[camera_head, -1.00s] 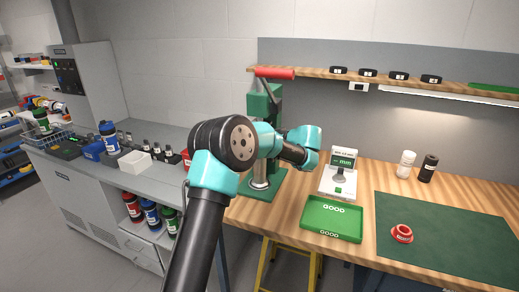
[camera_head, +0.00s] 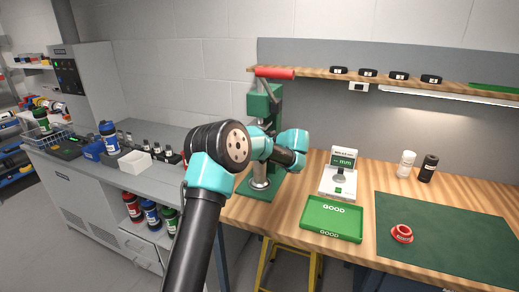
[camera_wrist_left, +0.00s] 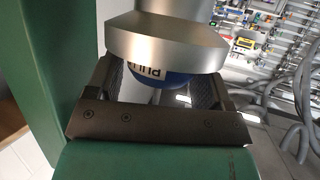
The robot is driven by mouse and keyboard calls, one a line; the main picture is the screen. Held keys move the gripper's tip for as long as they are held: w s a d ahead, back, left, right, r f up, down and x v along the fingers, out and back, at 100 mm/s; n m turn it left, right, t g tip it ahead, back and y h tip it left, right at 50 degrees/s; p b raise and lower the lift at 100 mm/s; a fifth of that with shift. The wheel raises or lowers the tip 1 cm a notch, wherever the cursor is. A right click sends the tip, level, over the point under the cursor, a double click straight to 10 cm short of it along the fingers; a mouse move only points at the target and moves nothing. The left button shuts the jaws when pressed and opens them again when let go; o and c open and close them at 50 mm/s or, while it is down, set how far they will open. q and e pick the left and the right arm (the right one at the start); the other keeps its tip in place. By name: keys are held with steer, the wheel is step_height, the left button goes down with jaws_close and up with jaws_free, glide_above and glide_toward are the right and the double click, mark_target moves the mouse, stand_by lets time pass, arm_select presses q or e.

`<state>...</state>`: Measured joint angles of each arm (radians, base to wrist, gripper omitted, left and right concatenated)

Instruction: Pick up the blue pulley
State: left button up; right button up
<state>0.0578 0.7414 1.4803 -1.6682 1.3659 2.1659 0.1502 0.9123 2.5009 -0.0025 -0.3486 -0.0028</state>
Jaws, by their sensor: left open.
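The blue pulley (camera_wrist_left: 178,81) shows in the left wrist view, partly hidden by a silver cylinder (camera_wrist_left: 165,40) of the green press. Part of a white label with dark lettering is visible on it. My left gripper (camera_wrist_left: 160,92) is open, with one dark finger on each side of the pulley. I cannot tell whether the fingers touch it. In the head view the green press (camera_head: 262,105) stands at the left end of the wooden bench, and my left arm hides the pulley and the gripper there. My right gripper is not in view.
A green GOOD tray (camera_head: 332,236) and a white gauge (camera_head: 338,184) stand right of the press. A red pulley (camera_head: 402,233) lies on the green mat (camera_head: 455,250). A white bottle (camera_head: 405,164) and a black bottle (camera_head: 428,168) stand behind. Grey cabinets (camera_head: 80,185) are at left.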

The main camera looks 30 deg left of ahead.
arm_select(q)
steer(key=c, duration=0.9)
steer(key=shift+d, duration=0.1)
steer(key=shift+d+r, duration=0.4)
steer(key=shift+r, duration=0.1)
steer(key=r+v, duration=0.1)
steer(key=v, duration=1.3)
steer(key=shift+r, duration=0.25)
steer(key=shift+d, duration=0.1)
